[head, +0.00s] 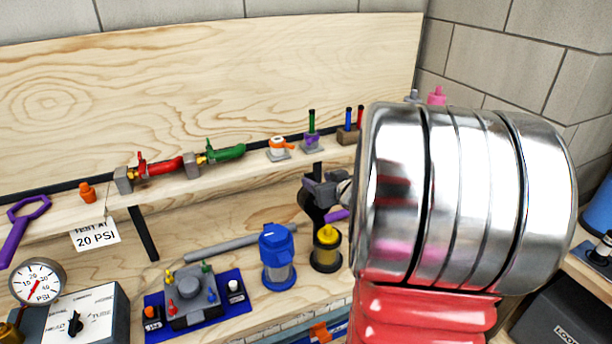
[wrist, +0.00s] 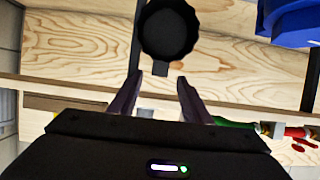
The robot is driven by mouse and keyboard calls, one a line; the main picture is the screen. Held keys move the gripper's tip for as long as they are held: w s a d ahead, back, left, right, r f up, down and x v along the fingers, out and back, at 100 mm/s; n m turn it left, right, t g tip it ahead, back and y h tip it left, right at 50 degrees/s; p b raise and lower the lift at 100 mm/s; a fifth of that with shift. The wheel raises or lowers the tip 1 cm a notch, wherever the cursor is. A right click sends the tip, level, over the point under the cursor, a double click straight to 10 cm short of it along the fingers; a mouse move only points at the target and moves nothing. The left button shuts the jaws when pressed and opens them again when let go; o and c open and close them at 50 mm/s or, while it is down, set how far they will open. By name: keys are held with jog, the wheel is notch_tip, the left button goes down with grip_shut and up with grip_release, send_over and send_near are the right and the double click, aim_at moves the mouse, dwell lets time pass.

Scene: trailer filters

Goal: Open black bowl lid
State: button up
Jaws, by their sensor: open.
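A round black lid with a scalloped rim (wrist: 168,28) faces the camera at the top of the wrist view. In the head view a black rounded thing (head: 312,209), which looks like the same lid, shows just below my gripper and is partly hidden by it. My gripper (head: 312,190) is open and empty. In the wrist view its two fingers (wrist: 160,80) stand apart, with the lid beyond their tips and a gap of bare wood seen between them. Whether the lid sits on a bowl is hidden.
A yellow-topped filter (head: 327,246) and a blue filter (head: 277,258) stand in front on the bench. A wooden shelf (head: 215,177) carries red (head: 160,166) and green (head: 226,153) valves behind. My large metal arm fills the right of the head view.

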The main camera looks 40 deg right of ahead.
aim_at(310, 177)
jog(key=shift+x, duration=3.6)
grip_shut()
